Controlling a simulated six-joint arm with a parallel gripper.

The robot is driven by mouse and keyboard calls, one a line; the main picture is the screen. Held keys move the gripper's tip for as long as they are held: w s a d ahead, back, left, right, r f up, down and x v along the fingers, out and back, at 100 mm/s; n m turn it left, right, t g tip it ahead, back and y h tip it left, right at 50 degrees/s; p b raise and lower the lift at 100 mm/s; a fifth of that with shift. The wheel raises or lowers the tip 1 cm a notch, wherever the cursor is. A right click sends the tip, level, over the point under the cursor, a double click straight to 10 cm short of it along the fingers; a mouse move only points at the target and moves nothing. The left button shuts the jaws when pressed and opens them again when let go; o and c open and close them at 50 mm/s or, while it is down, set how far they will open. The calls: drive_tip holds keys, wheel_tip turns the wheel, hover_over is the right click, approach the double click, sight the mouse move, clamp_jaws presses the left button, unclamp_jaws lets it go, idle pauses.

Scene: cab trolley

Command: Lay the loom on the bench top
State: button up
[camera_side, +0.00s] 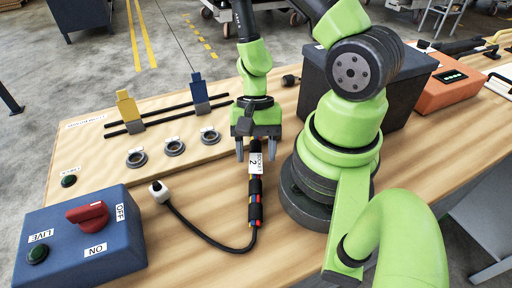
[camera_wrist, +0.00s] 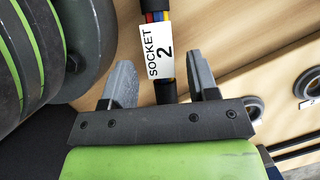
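The loom (camera_side: 256,205) is a black-wrapped bundle of coloured wires with a white "SOCKET 2" tag. It appears to lie on the wooden bench top (camera_side: 190,260). A thin black lead curves left from its near end to a white-and-black plug (camera_side: 159,191). My gripper (camera_side: 256,157) points down over the loom's far end, which it partly hides. In the wrist view the fingers (camera_wrist: 165,83) are spread, one on each side of the loom (camera_wrist: 157,15), with a visible gap on both sides.
A board (camera_side: 95,155) at left carries several round sockets (camera_side: 174,147) and a yellow and a blue clip on black rails. A blue switch box (camera_side: 80,240) with a red knob stands front left. A dark box (camera_side: 400,95) and an orange device (camera_side: 450,85) stand at right.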

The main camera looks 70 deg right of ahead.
drive_tip(key=shift+r, duration=0.15)
drive_tip(key=shift+w+d+r, duration=0.1)
drive_tip(key=shift+d+r, duration=0.15)
drive_tip(key=shift+r, duration=0.45)
drive_tip(key=shift+w+d, duration=0.15)
drive_tip(key=shift+d, duration=0.1)
drive_tip(key=w+d, duration=0.2)
drive_tip(key=d, duration=0.4)
drive_tip(key=w+d, duration=0.3)
drive_tip(key=d, duration=0.3)
drive_tip(key=w+d, duration=0.2)
drive_tip(key=d, duration=0.3)
drive_tip(key=shift+w+d, duration=0.15)
drive_tip(key=shift+d, duration=0.25)
drive_tip(key=w+a+r+n+t+h, duration=0.1)
drive_tip(key=a+r+n+t+h, duration=0.1)
drive_tip(key=a+r, duration=0.6)
drive_tip(key=w+a+r+n+t+h, duration=0.1)
drive_tip(key=w+a+r+n+t, duration=0.2)
drive_tip(key=r, duration=0.9)
drive_tip(key=s+a+r+n+t+y, duration=0.1)
drive_tip(key=s+a+r+n+t, duration=0.2)
drive_tip(key=s+a, duration=0.9)
wheel_tip(320, 180, up, 3)
drive_tip(key=shift+r+n+t, duration=0.2)
drive_tip(key=shift+n+t, duration=0.2)
drive_tip(key=shift+n, duration=0.4)
drive_tip(key=shift+s+d, duration=0.1)
